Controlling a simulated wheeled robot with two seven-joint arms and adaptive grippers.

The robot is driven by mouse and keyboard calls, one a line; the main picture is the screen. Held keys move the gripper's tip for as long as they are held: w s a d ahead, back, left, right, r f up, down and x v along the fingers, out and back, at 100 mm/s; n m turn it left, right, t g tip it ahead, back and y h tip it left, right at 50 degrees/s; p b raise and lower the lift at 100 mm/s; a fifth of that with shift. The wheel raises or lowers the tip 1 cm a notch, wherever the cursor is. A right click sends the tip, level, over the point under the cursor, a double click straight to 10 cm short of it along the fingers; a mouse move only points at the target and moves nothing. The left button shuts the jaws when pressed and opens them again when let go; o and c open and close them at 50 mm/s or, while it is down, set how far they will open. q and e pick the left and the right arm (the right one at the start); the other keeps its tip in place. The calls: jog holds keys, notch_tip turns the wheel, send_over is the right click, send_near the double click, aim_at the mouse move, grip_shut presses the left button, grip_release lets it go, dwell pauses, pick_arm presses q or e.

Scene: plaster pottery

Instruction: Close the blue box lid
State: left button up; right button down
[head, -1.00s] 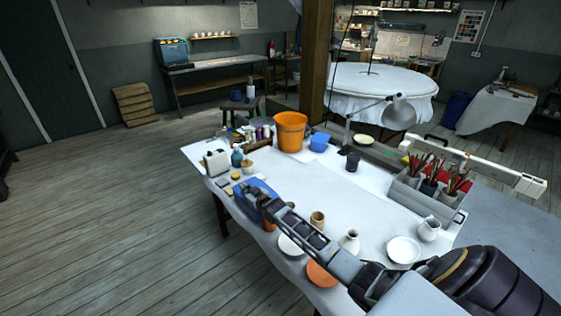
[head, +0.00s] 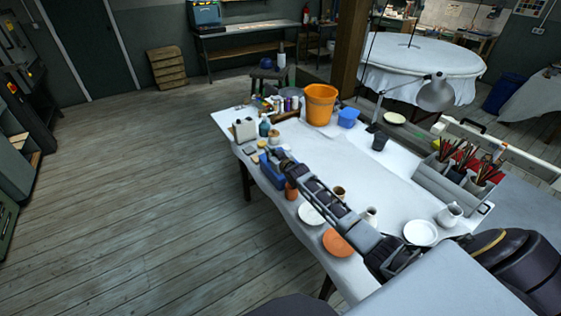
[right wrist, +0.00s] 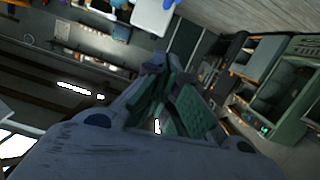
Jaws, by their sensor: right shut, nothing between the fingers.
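The blue box (head: 271,174) sits on the near left side of the white-covered table in the head view. My right arm crosses in front of it and hides much of it, so I cannot tell how far its lid is open. My right gripper (head: 274,156) is at the box's upper part; whether it touches the lid is unclear. In the right wrist view its fingers (right wrist: 165,98) are together and empty. A small blue patch shows at the top edge there, too cut off to identify. My left gripper is not in view.
A brown jar (head: 291,191) stands close beside the box. A white plate (head: 311,214), an orange plate (head: 338,243) and small pots lie under my right arm. An orange bucket (head: 320,104) and blue container (head: 348,117) stand behind. The table's middle is clear.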

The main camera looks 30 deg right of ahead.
jog(key=v, duration=0.9)
jog(key=shift+s+b, duration=0.25)
jog(key=shift+b, duration=0.1)
jog(key=shift+f, duration=0.15)
dwell(0.5)
